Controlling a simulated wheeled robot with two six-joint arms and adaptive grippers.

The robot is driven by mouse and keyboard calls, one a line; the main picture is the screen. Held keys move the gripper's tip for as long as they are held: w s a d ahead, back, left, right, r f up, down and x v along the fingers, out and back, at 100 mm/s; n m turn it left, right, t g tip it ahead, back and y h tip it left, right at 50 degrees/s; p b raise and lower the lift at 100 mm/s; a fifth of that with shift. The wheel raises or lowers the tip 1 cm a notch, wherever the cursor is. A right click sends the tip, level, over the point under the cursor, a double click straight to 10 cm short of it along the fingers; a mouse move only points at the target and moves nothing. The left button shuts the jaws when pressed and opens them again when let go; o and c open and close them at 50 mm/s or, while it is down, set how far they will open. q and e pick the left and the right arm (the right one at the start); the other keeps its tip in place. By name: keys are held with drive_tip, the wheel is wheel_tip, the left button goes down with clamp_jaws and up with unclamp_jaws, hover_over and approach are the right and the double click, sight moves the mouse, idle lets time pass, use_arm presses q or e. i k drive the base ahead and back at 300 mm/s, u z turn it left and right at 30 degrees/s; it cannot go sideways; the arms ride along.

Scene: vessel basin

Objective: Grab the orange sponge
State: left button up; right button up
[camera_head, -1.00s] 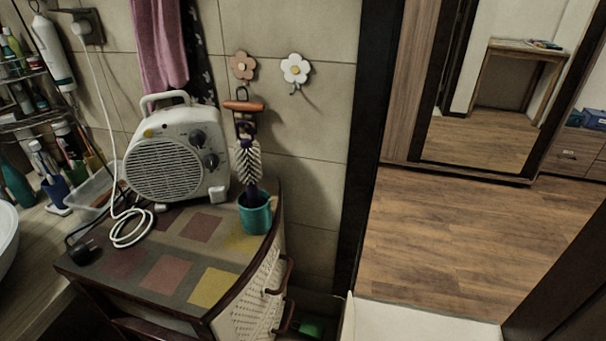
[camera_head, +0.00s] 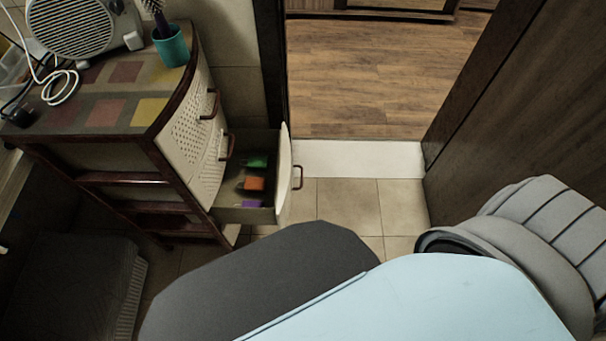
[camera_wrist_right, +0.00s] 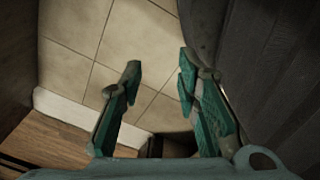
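The orange sponge (camera_head: 254,184) lies in an open lower drawer (camera_head: 243,215) of the cabinet in the head view. A green sponge (camera_head: 257,162) lies behind it and a purple one (camera_head: 251,203) in front of it, all in the same drawer. My right gripper (camera_wrist_right: 158,76) shows in the right wrist view with its two teal fingers apart and nothing between them. Tiled floor lies beyond the fingers; the sponge does not show in that view. My left gripper is not in view.
The cabinet (camera_head: 189,119) stands at the left with a fan heater (camera_head: 85,28) and a teal cup (camera_head: 171,47) on top. A dark wooden door (camera_head: 500,110) is at the right. A white threshold (camera_head: 355,159) and tiled floor lie between.

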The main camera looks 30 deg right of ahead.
sight(252, 184)
drive_tip(key=u, duration=0.05)
drive_tip(key=k, duration=0.55)
drive_tip(key=z, duration=0.85)
drive_tip(key=i, duration=0.95)
drive_tip(key=u, duration=0.9)
drive_tip(key=k, duration=0.2)
